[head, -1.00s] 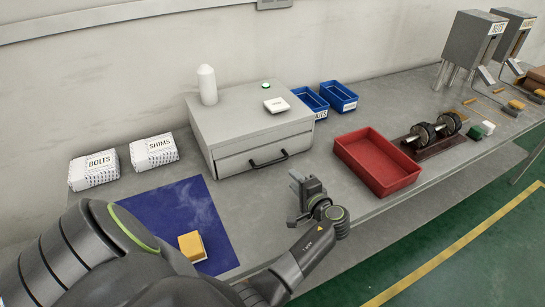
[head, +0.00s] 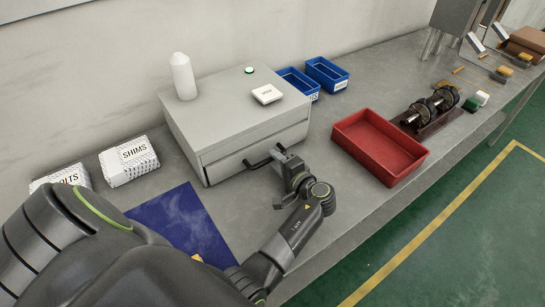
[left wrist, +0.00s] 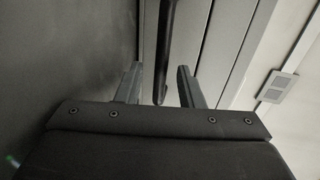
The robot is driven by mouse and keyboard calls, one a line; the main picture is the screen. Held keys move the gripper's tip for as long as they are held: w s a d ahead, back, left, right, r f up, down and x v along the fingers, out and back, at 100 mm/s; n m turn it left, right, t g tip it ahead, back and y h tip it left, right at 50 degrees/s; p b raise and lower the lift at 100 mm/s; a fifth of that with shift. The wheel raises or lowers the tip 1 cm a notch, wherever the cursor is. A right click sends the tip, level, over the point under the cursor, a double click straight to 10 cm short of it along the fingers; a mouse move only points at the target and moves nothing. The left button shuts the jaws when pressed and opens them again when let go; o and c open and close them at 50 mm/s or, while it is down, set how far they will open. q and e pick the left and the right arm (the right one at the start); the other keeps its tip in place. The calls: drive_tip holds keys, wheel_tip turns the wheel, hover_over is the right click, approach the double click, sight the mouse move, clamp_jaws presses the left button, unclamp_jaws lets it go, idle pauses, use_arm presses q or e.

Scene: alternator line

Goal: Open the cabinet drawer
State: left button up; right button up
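The grey cabinet (head: 235,115) stands on the bench against the wall. Its drawer (head: 225,166) is shut and has a black bar handle (head: 258,163), partly hidden by my gripper. My left gripper (head: 281,156) is at the right part of the handle. In the left wrist view, the two fingers (left wrist: 158,88) are apart, and the dark handle bar (left wrist: 167,50) runs between them, with a gap to the fingers visible on both sides. My right gripper is not in view.
A white bottle (head: 183,77) and a small white box (head: 267,94) with a green button nearby are on the cabinet top. A red tray (head: 345,138) lies to the right, blue bins (head: 326,75) behind. A blue mat (head: 178,222) and a SHIMS pack (head: 129,162) are left.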

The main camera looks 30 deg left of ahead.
use_arm(q)
drive_tip(key=shift+d, duration=0.1)
clamp_jaws()
idle(0.5)
